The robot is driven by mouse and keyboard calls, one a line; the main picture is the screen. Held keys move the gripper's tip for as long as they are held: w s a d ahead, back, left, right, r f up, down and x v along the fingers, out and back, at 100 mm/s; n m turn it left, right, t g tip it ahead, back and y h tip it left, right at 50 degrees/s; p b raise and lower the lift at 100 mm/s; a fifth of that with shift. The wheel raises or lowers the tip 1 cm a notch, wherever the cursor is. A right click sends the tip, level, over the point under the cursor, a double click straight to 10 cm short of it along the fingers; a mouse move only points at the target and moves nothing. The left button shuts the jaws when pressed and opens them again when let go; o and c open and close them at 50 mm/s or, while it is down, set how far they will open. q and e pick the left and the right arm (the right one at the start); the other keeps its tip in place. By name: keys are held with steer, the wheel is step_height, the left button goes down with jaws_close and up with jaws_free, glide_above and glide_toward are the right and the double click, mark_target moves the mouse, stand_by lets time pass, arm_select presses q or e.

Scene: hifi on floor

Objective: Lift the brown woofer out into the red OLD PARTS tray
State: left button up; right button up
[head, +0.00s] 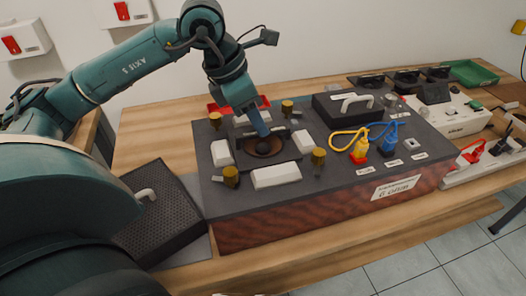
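The brown woofer (254,152) sits in a dark square frame in the top of the grey speaker cabinet (320,196), toward its left end. My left gripper (264,146) points down at the woofer's middle, and its tip covers part of the cone. I cannot tell whether the fingers touch it or are closed on anything. The red tray (214,107) lies behind the cabinet and is partly hidden by my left arm; its label does not show. My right gripper is not in view.
White blocks (277,176) and brass-coloured knobs (230,177) surround the woofer. A black handled panel (348,108) and yellow and blue cabled plugs (360,147) are to its right. A perforated grille (158,210) lies left of the cabinet. A green tray (472,73) stands far right.

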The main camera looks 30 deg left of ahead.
mark_target(263, 147)
arm_select(q)
steer(key=shift+a+x, duration=0.15)
steer(key=shift+x, duration=1.2)
steer(key=shift+a+x, duration=0.1)
steer(key=shift+x, duration=1.3)
steer(key=shift+c, duration=0.4)
jaws_close()
steer(key=shift+r, duration=0.1)
